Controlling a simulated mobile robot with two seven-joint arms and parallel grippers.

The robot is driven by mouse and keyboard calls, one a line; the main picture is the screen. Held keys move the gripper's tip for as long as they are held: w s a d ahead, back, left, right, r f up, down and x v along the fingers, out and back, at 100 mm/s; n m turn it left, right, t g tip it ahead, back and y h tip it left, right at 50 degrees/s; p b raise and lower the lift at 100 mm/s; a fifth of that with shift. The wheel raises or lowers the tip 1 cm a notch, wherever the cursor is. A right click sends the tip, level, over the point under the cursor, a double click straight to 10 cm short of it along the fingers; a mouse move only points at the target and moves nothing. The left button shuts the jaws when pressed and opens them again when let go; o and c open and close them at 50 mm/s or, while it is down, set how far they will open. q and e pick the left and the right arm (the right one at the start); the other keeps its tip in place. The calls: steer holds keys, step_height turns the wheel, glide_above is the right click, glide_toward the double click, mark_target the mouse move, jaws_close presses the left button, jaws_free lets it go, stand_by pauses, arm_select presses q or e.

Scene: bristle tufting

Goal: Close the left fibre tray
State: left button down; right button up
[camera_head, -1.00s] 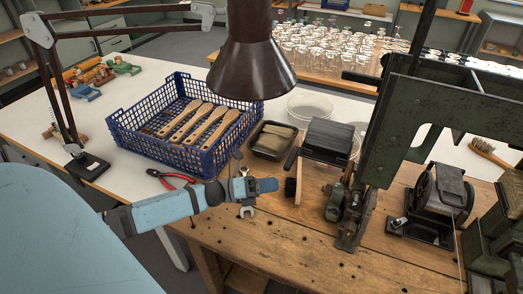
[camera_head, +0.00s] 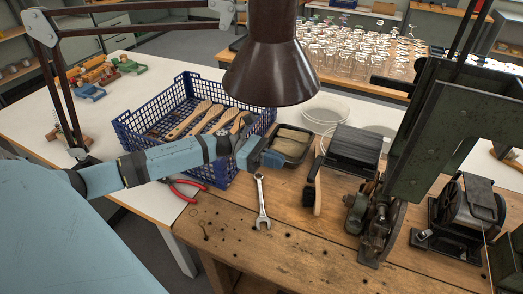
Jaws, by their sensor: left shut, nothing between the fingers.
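A small black tray (camera_head: 291,157) with pale fibre (camera_head: 293,139) in it sits on the wooden bench, right of the blue crate; its top is uncovered. My left gripper (camera_head: 272,160) is shut and empty. Its blue fingertips overlap the tray's near left corner in the picture; I cannot tell whether they touch it. The gripper and wrist hide part of the tray's left side. My right gripper is not in view.
A blue crate (camera_head: 150,150) of wooden brush bodies stands behind my left forearm. A wrench (camera_head: 262,203) and red pliers (camera_head: 184,190) lie in front. A brown lamp shade (camera_head: 271,75) hangs above. The green machine (camera_head: 430,140) stands at right. The front bench is mostly clear.

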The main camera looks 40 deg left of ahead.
arm_select(q)
steer(key=p+x, duration=0.2)
steer(key=x, duration=0.5)
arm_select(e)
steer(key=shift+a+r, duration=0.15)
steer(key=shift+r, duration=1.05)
arm_select(q)
steer(key=shift+a, duration=0.1)
steer(key=b+x, duration=0.4)
steer(key=x, duration=1)
steer(key=shift+d, duration=0.25)
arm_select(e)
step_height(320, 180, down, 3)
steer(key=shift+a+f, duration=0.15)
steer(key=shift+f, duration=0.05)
arm_select(q)
steer(key=shift+w+r, duration=0.1)
steer(key=shift+r, duration=0.05)
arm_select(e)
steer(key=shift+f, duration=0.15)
